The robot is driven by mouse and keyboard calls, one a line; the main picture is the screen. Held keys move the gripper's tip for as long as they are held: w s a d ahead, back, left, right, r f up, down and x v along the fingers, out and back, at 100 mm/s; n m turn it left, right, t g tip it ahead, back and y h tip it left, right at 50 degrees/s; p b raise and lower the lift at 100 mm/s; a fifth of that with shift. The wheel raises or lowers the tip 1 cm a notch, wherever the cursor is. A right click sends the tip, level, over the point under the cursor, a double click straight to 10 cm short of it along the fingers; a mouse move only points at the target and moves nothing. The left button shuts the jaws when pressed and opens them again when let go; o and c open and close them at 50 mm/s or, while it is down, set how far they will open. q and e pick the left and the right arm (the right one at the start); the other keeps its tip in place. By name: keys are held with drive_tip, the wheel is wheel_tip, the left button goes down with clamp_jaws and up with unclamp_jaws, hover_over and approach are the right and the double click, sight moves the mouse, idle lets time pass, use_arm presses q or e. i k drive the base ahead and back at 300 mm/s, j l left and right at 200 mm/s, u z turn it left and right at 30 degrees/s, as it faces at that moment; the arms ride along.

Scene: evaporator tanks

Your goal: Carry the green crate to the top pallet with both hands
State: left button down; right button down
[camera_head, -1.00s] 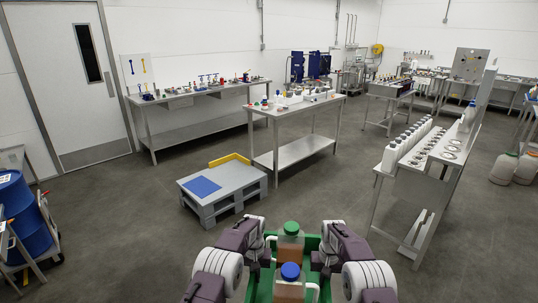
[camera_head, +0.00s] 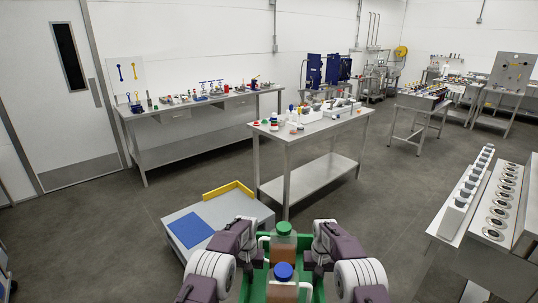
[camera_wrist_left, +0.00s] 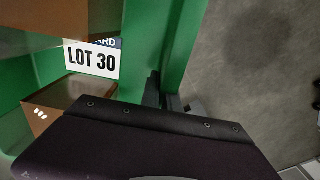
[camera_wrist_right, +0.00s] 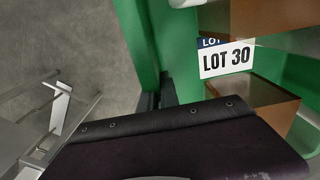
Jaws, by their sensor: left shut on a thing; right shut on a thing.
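The green crate (camera_head: 257,287) is in front of me at the bottom of the head view, held between my grippers. It carries bottles of brown liquid, one with a green cap (camera_head: 284,229) and one with a blue cap (camera_head: 283,271). My left gripper (camera_wrist_left: 160,95) is shut on its left wall and my right gripper (camera_wrist_right: 155,98) on its right wall. A LOT 30 label (camera_wrist_left: 91,58) shows inside. The grey pallet (camera_head: 247,209), with a blue patch (camera_head: 190,231) and a yellow corner guard (camera_head: 229,190), lies ahead to the left. My left arm hides part of it.
A steel table (camera_head: 318,126) with small items stands just beyond the pallet. A long bench (camera_head: 200,103) runs along the back wall. A steel stand with white bottles (camera_head: 466,190) is at the right. Bare floor (camera_head: 385,200) lies between the table and that stand.

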sight(232, 211)
drive_tip(key=i+u, duration=0.1)
drive_tip(key=i, duration=0.9)
drive_tip(key=i+l, duration=0.2)
drive_tip(key=i, duration=0.8)
drive_tip(key=i+j+u, duration=0.1)
drive_tip(key=i+u, duration=0.35)
drive_tip(key=i, duration=0.35)
drive_tip(key=i+l+u, duration=0.2)
drive_tip(key=i+u, duration=0.25)
drive_tip(key=i, duration=0.35)
